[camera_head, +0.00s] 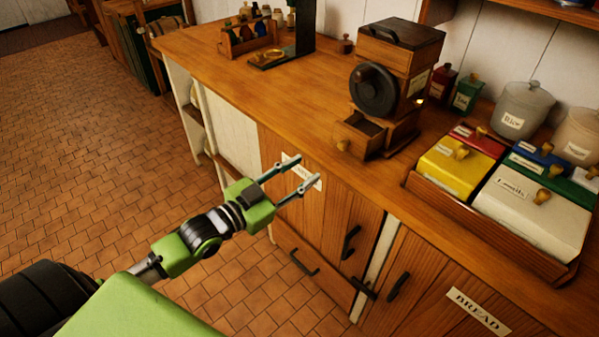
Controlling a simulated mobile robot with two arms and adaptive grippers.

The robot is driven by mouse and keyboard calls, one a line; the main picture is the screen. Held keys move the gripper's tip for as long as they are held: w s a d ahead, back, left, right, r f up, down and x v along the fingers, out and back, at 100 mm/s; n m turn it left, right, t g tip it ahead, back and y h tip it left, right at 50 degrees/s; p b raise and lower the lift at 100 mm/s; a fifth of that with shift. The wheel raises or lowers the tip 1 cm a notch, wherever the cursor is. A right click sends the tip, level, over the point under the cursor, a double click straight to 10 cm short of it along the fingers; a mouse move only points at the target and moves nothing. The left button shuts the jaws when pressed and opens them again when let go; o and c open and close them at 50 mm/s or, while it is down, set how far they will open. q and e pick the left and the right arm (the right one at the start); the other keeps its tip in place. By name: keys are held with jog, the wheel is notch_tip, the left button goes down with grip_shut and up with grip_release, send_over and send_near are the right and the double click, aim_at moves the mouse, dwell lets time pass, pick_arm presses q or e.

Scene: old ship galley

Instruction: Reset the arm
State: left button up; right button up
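My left arm comes in from the lower left, in green and black. Its gripper (297,176) is open, with its two thin fingers apart and nothing between them. It hangs in front of the wooden cabinet doors, near the counter's front edge and apart from the counter top. My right arm and gripper are not in view.
The wooden counter (290,85) holds a coffee grinder (388,85) with its small drawer (358,135) pulled out. A tray (470,222) of coloured lidded boxes stands at the right. A bottle rack (248,40) is at the back. The tiled floor (100,120) at left is clear.

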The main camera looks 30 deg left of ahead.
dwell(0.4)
pick_arm(q)
jog(key=s+a+f+n+g+y, duration=0.15)
jog(key=a+f, duration=0.25)
jog(key=f, duration=0.8)
jog(key=s+a+f+n+g+y, duration=0.1)
jog(key=a+f+n+g+y, duration=0.2)
jog(key=f, duration=0.8)
jog(key=s+a+f+g+y, duration=0.1)
jog(key=s+f, duration=0.3)
jog(key=f, duration=0.5)
jog(key=s+a+f+g+y, duration=0.1)
jog(key=s+f+g, duration=0.1)
jog(key=s+f, duration=0.45)
jog(key=s+d+f+g, duration=0.2)
jog(key=s+f, duration=0.4)
jog(key=f, duration=0.1)
jog(key=s+d+f+g, duration=0.2)
jog(key=s+f, duration=0.4)
jog(key=f, duration=0.2)
jog(key=s+d+f+g, duration=0.2)
jog(key=s+d+f, duration=0.1)
jog(key=s, duration=0.7)
jog(key=s+d+f+g, duration=0.2)
jog(key=s+d+f, duration=0.2)
jog(key=s, duration=0.6)
jog(key=shift+f, duration=0.5)
jog(key=shift+w+g, duration=0.1)
jog(key=shift+g, duration=0.15)
